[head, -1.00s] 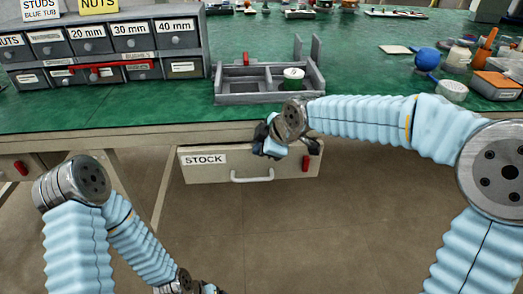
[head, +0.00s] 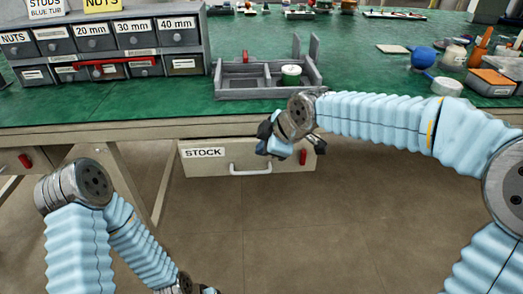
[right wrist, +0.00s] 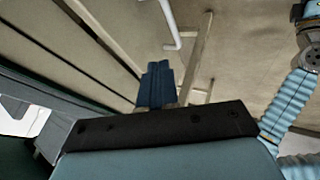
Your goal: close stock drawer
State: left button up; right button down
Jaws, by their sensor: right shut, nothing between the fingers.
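The stock drawer (head: 218,165) is a beige front under the green workbench, with a STOCK label, a white bar handle (head: 250,170) and a red tag at its right. Its front stands just below the bench's edge rail; I cannot tell whether it is flush. My right gripper (head: 272,146) is shut and empty, against or just in front of the drawer's face, above and right of the handle. The right wrist view shows the blue fingers (right wrist: 156,85) together, near the handle (right wrist: 172,25). My left gripper (head: 207,290) is mostly cut off at the bottom edge.
The green bench top (head: 130,112) overhangs the drawer. On it stand a grey tray (head: 262,93) with a green-and-white spool, a labelled bin rack (head: 110,50) and several items at the right. A bench leg (head: 125,185) slants left of the drawer. The floor in front is clear.

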jog(key=c, duration=1.8)
grip_release()
jog(key=v, duration=0.7)
jog(key=shift+o, duration=1.2)
jog(key=shift+s+d+f+m+b, duration=0.15)
jog(key=shift+f+m+b, duration=0.15)
jog(key=shift+f, duration=0.05)
jog(key=shift+o, duration=0.6)
notch_tip(320, 180, down, 11)
jog(key=d+m+g+y+b, duration=0.1)
jog(key=m+g+y+b, duration=0.2)
jog(key=m, duration=0.7)
jog(key=b, duration=0.2)
jog(key=shift+s+d+b, duration=0.35)
jog(key=shift+s, duration=0.05)
jog(key=m+t+y+b, duration=0.2)
jog(key=m+y+b, duration=0.4)
jog(key=m, duration=1)
send_near(257, 173)
jog(key=shift+y, duration=0.6)
jog(key=x, duration=0.7)
jog(key=f+x, duration=0.1)
jog(key=x, duration=0.3)
jog(key=shift+w+p, duration=0.2)
jog(key=shift+p, duration=0.15)
grip_shut()
